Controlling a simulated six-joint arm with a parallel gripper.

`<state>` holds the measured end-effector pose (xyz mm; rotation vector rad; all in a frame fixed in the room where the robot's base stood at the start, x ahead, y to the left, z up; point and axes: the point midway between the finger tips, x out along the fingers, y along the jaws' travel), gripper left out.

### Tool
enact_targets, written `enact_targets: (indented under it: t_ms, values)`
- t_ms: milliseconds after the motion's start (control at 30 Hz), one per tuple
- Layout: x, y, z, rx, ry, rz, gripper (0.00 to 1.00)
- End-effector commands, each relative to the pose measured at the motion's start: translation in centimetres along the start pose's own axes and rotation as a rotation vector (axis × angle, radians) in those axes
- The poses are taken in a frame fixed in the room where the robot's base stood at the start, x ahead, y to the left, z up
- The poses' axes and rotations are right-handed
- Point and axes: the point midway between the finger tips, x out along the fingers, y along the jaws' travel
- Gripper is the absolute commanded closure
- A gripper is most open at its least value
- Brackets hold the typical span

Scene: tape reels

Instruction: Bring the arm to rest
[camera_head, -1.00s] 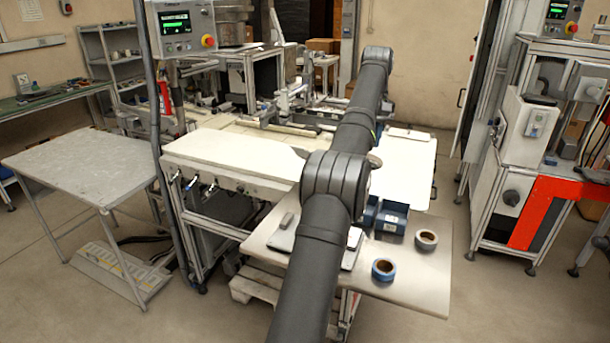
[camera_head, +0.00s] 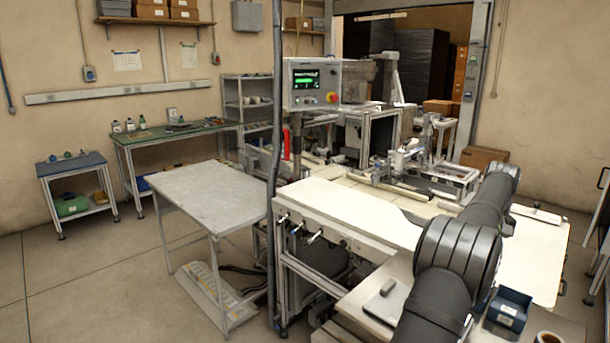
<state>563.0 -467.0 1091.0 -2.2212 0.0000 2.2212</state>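My dark grey arm reaches up from the bottom right of the head view, bends at a large elbow joint and runs on to the upper right, ending over the white-topped workbench. My gripper is not visible; it is hidden behind the arm or out of the picture. A tape reel (camera_head: 549,338) shows in part at the bottom right edge, on the small table (camera_head: 352,310) in front of the bench.
A blue bin (camera_head: 508,309) stands right of my arm on the small table. A grey device (camera_head: 386,303) lies left of it. The white workbench (camera_head: 345,212) has machine rails behind it. A control panel (camera_head: 312,84) hangs on a post. A grey table (camera_head: 208,190) stands left, empty.

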Motion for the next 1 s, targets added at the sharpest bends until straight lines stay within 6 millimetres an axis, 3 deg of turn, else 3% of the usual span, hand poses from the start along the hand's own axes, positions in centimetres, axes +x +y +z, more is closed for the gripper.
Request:
enact_targets:
  t_ms: [100, 433, 700, 867, 1000]
  values:
    - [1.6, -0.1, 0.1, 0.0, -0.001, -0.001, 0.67]
    - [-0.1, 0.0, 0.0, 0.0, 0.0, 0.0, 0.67]
    - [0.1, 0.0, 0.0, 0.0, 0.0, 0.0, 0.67]
    - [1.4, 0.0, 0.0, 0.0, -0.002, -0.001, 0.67]
    - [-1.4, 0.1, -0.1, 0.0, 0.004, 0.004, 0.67]
